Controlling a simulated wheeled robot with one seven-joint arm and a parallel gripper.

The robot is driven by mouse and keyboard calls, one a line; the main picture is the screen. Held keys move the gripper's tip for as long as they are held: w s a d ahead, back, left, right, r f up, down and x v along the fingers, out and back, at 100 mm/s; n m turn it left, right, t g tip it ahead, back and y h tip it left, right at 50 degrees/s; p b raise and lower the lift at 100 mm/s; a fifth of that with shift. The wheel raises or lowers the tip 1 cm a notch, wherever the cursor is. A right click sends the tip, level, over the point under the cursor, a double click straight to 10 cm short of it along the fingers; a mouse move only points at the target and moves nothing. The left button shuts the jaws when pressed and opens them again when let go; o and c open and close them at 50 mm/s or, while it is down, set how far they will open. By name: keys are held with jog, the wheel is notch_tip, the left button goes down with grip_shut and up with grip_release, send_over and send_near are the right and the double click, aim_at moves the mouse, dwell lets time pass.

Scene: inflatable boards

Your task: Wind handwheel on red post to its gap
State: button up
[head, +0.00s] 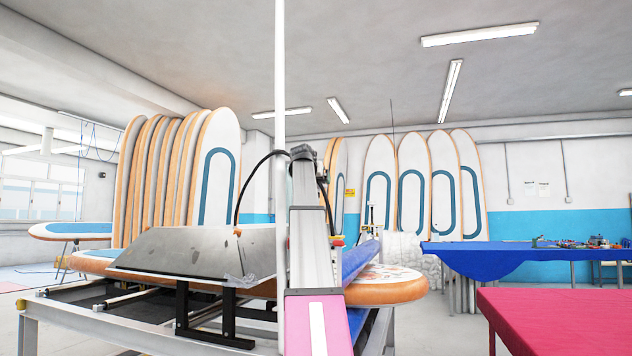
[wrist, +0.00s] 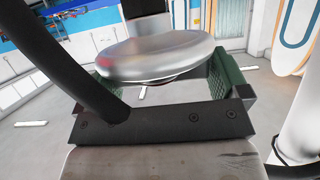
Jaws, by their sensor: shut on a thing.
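In the wrist view, a smooth silvery round piece, which I take for the handwheel (wrist: 158,52), sits between the green-padded jaws of my gripper (wrist: 168,72). The jaws are shut on it, one pad at its left and one at its right. The near part of the gripper covers what lies below it. I cannot make out the red post, its gap or any mark in the wrist view. In the head view I cannot pick out the handwheel or the red post, and the gripper itself does not show clearly.
A metal frame bench (head: 30,312) with an inflatable board (head: 390,287) and a tilted grey plate (head: 195,250) stands in front. A blue-covered table (head: 500,256) and a red-topped table (head: 565,318) are at right. Upright boards (head: 215,170) line the back. Floor shows between bench and tables.

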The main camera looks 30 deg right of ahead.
jog(key=o, duration=0.6)
jog(key=shift+c, duration=0.2)
jog(key=v, duration=1)
jog(key=shift+s+a, duration=0.25)
jog(key=shift+a, duration=0.05)
jog(key=shift+r, duration=0.15)
